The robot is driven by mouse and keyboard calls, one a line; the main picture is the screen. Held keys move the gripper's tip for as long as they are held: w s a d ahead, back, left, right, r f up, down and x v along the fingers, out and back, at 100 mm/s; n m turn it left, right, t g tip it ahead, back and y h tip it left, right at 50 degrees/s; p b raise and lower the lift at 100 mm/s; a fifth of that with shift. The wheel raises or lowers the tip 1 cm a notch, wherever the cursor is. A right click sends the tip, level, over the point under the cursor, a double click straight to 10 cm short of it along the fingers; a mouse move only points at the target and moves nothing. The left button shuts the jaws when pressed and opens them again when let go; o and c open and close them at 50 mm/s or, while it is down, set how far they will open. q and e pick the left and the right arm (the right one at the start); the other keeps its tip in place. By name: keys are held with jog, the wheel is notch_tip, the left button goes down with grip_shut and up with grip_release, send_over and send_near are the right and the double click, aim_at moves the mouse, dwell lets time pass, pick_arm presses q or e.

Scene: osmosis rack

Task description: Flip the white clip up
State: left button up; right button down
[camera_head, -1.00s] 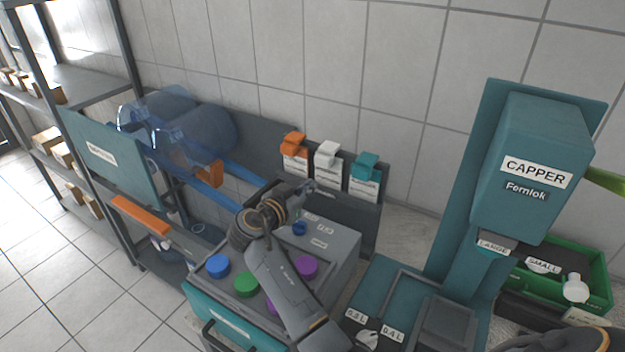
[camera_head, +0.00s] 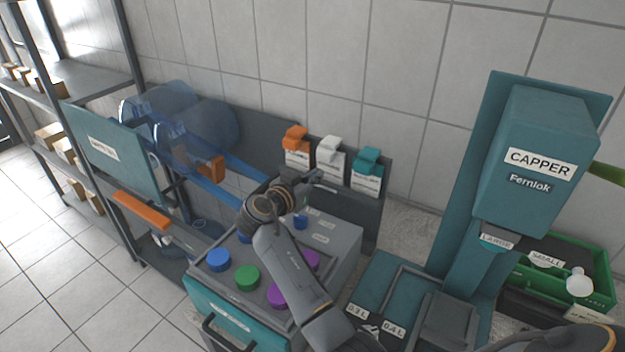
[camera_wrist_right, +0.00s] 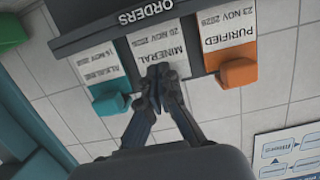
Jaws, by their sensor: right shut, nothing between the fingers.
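The white clip (camera_head: 329,144) sits at the top of the middle label on the dark board, between an orange clip (camera_head: 296,134) and a teal clip (camera_head: 368,157). My right gripper (camera_head: 315,176) is shut and empty, just below the white clip in front of its label. In the right wrist view, the shut fingertips (camera_wrist_right: 160,72) lie over the middle "Mineral" label (camera_wrist_right: 157,42) and mostly hide the white clip. The orange clip (camera_wrist_right: 238,73) and teal clip (camera_wrist_right: 110,99) stand on either side there. I cannot tell whether the fingers touch the clip. My left gripper is out of view.
The grey box with coloured caps (camera_head: 340,240) lies under my right arm. The teal capper (camera_head: 535,150) stands at the right, with a green bin (camera_head: 600,262) beside it. Blue transparent bottles (camera_head: 205,125) are at the left. The tiled wall is close behind the board.

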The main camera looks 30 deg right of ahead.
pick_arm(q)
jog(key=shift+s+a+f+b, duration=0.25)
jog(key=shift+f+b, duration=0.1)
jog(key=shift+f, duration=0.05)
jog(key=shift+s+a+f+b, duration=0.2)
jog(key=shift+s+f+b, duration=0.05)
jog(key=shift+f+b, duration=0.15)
pick_arm(e)
jog(key=shift+r+x, duration=0.15)
jog(key=shift+x, duration=0.55)
jog(key=shift+r+x, duration=0.15)
jog(key=shift+x, duration=0.6)
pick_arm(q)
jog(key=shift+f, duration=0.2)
pick_arm(e)
jog(key=shift+w+d, duration=0.2)
jog(key=shift+d, duration=0.1)
pick_arm(q)
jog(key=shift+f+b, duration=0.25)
jog(key=shift+b, duration=0.15)
pick_arm(e)
jog(key=shift+w+d, duration=0.3)
jog(key=shift+d, duration=0.2)
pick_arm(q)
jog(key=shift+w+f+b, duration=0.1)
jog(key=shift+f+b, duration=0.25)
pick_arm(e)
jog(key=shift+s+a, duration=0.1)
jog(key=shift+a, duration=0.1)
